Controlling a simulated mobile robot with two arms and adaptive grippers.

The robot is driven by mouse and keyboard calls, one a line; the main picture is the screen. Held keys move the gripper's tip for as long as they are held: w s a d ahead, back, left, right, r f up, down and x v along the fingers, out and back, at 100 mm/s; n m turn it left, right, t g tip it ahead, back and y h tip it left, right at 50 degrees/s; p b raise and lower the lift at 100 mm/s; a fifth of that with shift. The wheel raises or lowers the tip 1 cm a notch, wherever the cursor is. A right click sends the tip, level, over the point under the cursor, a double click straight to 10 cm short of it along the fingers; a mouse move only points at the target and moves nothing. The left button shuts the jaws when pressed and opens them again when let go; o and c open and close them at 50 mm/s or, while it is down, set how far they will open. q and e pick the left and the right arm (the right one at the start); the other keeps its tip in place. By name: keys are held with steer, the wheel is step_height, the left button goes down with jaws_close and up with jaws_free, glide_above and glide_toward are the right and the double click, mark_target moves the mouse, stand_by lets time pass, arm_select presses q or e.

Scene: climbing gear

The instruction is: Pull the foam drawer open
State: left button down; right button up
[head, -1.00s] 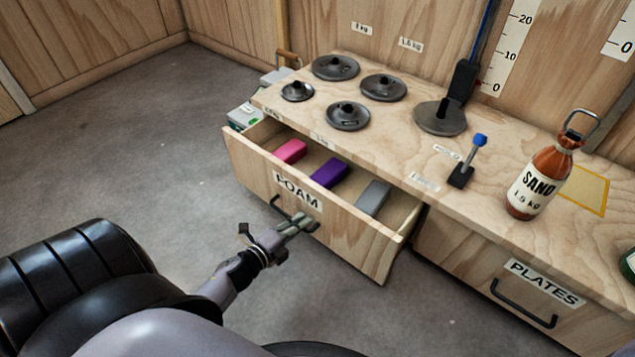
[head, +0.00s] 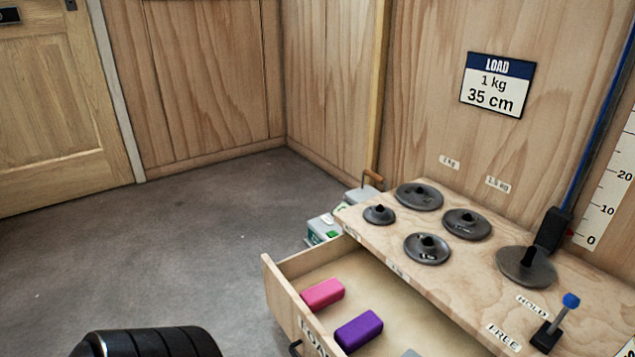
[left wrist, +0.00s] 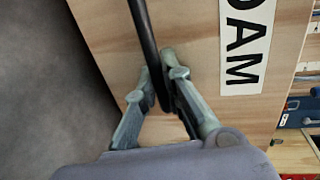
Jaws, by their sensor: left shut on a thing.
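The foam drawer (head: 283,305) stands open at the bottom of the head view, its near right part cut off by the frame. Inside lie a pink block (head: 322,293) and a purple block (head: 359,331), and the edge of a grey one shows. In the left wrist view, the drawer front (left wrist: 198,28) carries a partly visible FOAM label (left wrist: 246,45). My left gripper (left wrist: 158,85) is shut on the dark bar handle (left wrist: 146,45). The gripper is outside the head view. My right gripper is in neither view.
The wooden bench top (head: 375,245) above the drawer holds several dark weight plates (head: 427,248) and a blue-tipped lever (head: 557,320). A green and white box (head: 323,230) stands beyond the bench's far end. Grey floor (head: 160,240) to the left is clear.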

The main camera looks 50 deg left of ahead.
arm_select(q)
steer(key=c, duration=1.7)
jaws_free()
steer(key=v, duration=1.2)
